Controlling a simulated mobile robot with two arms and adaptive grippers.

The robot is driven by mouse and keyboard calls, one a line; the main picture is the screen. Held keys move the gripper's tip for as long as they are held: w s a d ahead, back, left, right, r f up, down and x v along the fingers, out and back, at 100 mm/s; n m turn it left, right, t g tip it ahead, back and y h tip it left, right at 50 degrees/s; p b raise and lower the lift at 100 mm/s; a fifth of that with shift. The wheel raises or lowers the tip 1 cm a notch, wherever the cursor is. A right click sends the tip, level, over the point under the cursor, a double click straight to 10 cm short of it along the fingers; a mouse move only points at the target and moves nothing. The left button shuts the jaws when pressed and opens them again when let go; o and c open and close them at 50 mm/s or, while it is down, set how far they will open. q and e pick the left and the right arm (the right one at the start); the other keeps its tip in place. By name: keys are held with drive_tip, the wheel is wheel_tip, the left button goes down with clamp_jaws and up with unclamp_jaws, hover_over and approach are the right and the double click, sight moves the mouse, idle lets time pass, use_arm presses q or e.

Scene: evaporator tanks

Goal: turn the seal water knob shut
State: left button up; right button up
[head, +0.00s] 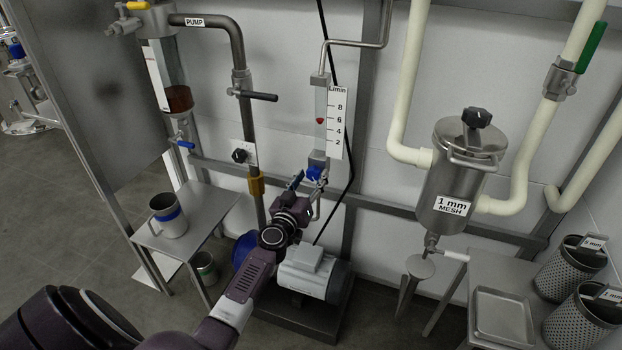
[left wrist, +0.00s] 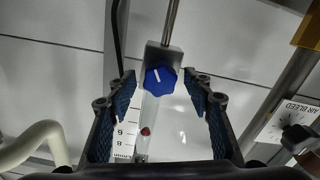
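The blue seal water knob (head: 314,174) sits on the metal block at the foot of the flowmeter (head: 321,115). In the left wrist view the knob (left wrist: 160,81) shows a white line on its face. The flowmeter's red float (head: 320,121) stands a little below the 6 mark. My left gripper (head: 306,180) is open and empty, just in front of the knob. In the left wrist view its fingers (left wrist: 159,76) stand on both sides of the knob with a gap at each side. I cannot tell whether the tips reach knob depth. My right gripper is not in view.
A grey pump motor (head: 314,273) stands below my left arm. A pipe with a yellow fitting (head: 257,186) and the black air bleed knob (head: 239,155) are left of the flowmeter. A black cable hangs right behind it. The mesh strainer (head: 458,175) stands farther right.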

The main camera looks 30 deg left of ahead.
use_arm(q)
drive_tip(key=c, duration=1.1)
